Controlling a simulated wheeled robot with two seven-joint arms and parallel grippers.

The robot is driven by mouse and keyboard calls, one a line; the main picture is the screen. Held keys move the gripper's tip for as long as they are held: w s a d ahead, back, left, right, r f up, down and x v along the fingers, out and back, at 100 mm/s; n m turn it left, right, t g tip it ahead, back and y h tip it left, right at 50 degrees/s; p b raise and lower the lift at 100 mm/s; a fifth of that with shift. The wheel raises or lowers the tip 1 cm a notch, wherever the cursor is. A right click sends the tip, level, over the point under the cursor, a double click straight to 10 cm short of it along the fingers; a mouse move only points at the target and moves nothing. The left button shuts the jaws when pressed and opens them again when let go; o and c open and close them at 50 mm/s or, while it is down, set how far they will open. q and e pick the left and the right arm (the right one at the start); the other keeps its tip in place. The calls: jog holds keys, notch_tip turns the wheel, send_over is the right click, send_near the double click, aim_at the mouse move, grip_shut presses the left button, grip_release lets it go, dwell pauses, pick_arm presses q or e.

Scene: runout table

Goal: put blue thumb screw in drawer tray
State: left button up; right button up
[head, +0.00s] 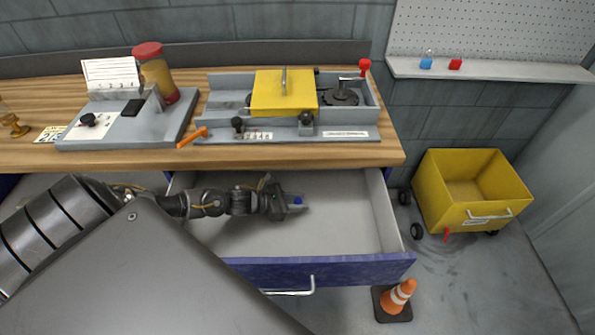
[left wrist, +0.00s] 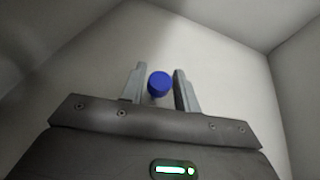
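The blue thumb screw (head: 298,200) shows as a small blue spot at the tips of my left gripper (head: 294,203), inside the open drawer. In the left wrist view the round blue head of the screw (left wrist: 159,83) sits between the two fingers of my left gripper (left wrist: 157,88), with a narrow gap on each side. The fingers are apart and do not appear to press on it. The drawer tray (head: 345,225) is pale grey inside with a blue front. I cannot tell whether the screw touches the drawer floor. My right gripper is not in view.
The wooden table (head: 225,153) above the drawer holds a grey fixture with a yellow cover (head: 284,92), an orange handle (head: 192,138) and a red-lidded jar (head: 155,75). A yellow cart (head: 470,190) and a traffic cone (head: 398,297) stand to the right. The drawer's right side looks empty.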

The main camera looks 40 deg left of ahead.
pick_arm(q)
jog(key=shift+o, duration=1.1)
jog(key=shift+r, duration=0.2)
jog(key=p+v, duration=0.4)
jog(key=v, duration=0.6)
jog(key=shift+s+a+r+p, duration=0.1)
jog(key=shift+s+p, duration=0.15)
jog(key=shift+p, duration=0.15)
jog(key=shift+s+a+r, duration=0.2)
jog(key=shift+s+a, duration=0.3)
jog(key=shift+s, duration=0.05)
jog(key=shift+d, duration=0.1)
